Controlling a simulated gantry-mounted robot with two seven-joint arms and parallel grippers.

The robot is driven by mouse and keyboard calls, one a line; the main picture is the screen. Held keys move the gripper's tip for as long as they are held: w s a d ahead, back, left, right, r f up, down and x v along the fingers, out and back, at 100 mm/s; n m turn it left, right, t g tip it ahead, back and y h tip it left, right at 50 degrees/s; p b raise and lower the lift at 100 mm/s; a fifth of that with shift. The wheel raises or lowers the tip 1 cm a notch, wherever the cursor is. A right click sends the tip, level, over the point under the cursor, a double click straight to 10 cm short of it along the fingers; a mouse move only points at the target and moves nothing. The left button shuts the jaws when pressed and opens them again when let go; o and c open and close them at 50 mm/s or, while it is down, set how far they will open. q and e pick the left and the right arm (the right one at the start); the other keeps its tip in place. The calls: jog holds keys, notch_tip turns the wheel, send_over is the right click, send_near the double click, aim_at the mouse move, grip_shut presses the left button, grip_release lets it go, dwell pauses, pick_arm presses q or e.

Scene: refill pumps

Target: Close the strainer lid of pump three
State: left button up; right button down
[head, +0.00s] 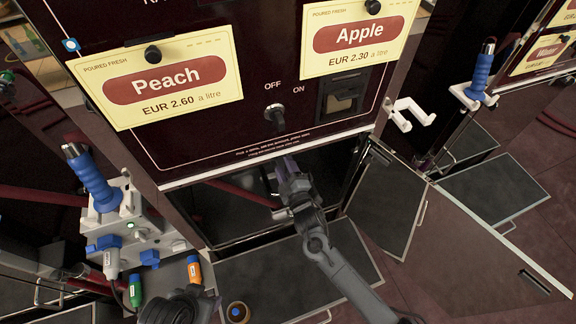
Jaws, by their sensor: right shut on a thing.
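My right gripper (288,168) reaches up to the dark cabinet opening (235,205) under the front panel. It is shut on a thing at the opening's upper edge. That thing is mostly hidden behind the fingers, and I cannot tell what it is. No strainer lid or pump number can be made out in the dark opening. A dark part at the bottom left looks like my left gripper (178,306). Its fingers cannot be made out.
The front panel carries a Peach sign (160,80), an Apple sign (358,40) and an OFF/ON switch (275,114). Open door panels (385,200) stand right of the opening.

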pick_arm(q)
jog(key=shift+a, duration=0.15)
pick_arm(e)
jog(key=shift+f, duration=0.1)
jog(key=c, duration=0.5)
grip_release()
jog(key=shift+c, duration=0.2)
pick_arm(q)
notch_tip(320, 180, up, 6)
jog(key=p, duration=0.5)
jog(key=shift+f+p, duration=0.15)
jog(key=shift+p, duration=0.25)
pick_arm(e)
jog(key=v, duration=1.1)
pick_arm(q)
jog(key=shift+c, duration=0.4)
pick_arm(e)
jog(key=shift+w, duration=0.1)
